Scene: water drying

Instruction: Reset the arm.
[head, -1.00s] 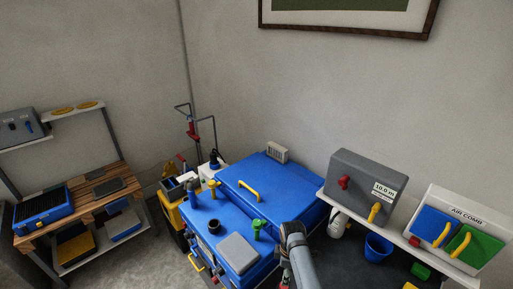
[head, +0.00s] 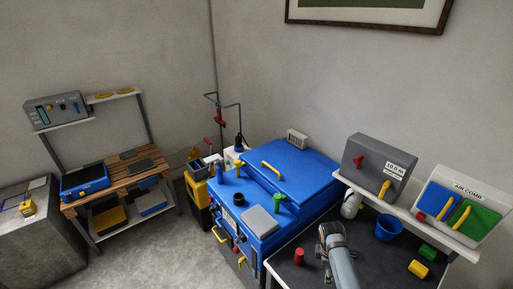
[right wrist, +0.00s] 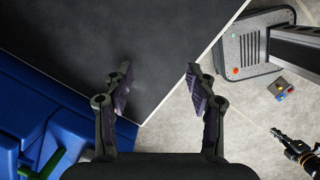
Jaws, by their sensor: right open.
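My right arm (head: 340,262) comes up from the bottom of the head view, over the dark table beside the blue machine. Its gripper cannot be made out in that view. In the right wrist view my right gripper (right wrist: 159,88) is open, its two fingers well apart with nothing between them. It is above the corner of the dark tabletop (right wrist: 120,35), with the grey floor beyond the edge. My left gripper does not show in the head view.
The blue machine (head: 300,177) stands left of the dark table. On the table are a red cylinder (head: 299,257), a blue bucket (head: 388,227), a yellow block (head: 418,269) and a green block (head: 428,252). A wooden workbench (head: 130,172) stands at the left.

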